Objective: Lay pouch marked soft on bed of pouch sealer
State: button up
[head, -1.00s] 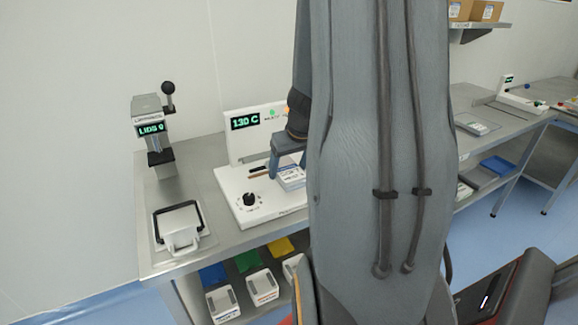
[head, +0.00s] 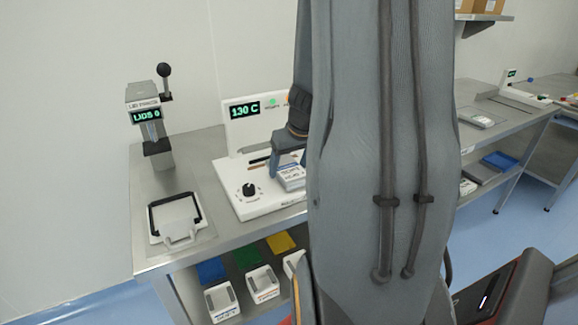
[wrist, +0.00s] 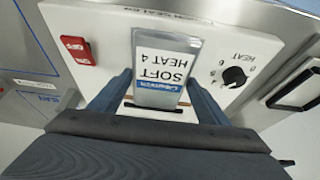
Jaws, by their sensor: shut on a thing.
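The pouch marked soft (wrist: 162,68) shows in the wrist view with the printed words "SOFT HEAT 4", upside down there. My gripper (wrist: 158,92) is shut on it, one blue-grey finger on each side. In the head view the pouch (head: 291,178) hangs at my gripper (head: 288,160), over the right part of the sealer. The white pouch sealer (head: 262,203) stands on the bench with a "130 C" display and a black knob. In the wrist view the sealer (wrist: 110,40) lies behind the pouch, with a red OFF switch and a HEAT knob. I cannot tell whether the pouch touches the bed.
A lid press (head: 152,125) stands left of the sealer, with a white tray in a black frame (head: 175,220) in front. My arm hides much of the head view's middle.

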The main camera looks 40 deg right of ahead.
aim_at(282, 162)
jog(key=shift+w+f+b, duration=0.1)
jog(key=shift+f+b, duration=0.3)
jog(key=shift+f, duration=0.1)
jog(key=shift+w+d+f+p, duration=0.1)
jog(key=shift+w+d+p, duration=0.15)
jog(key=shift+w, duration=0.8)
jog(key=shift+w+d+p, duration=0.25)
jog(key=shift+w, duration=0.75)
jog(key=o, duration=1.2)
jog(key=shift+o, duration=0.2)
jog(key=shift+b+v, duration=0.35)
jog(key=shift+v, duration=3.55)
jog(key=shift+f, duration=0.1)
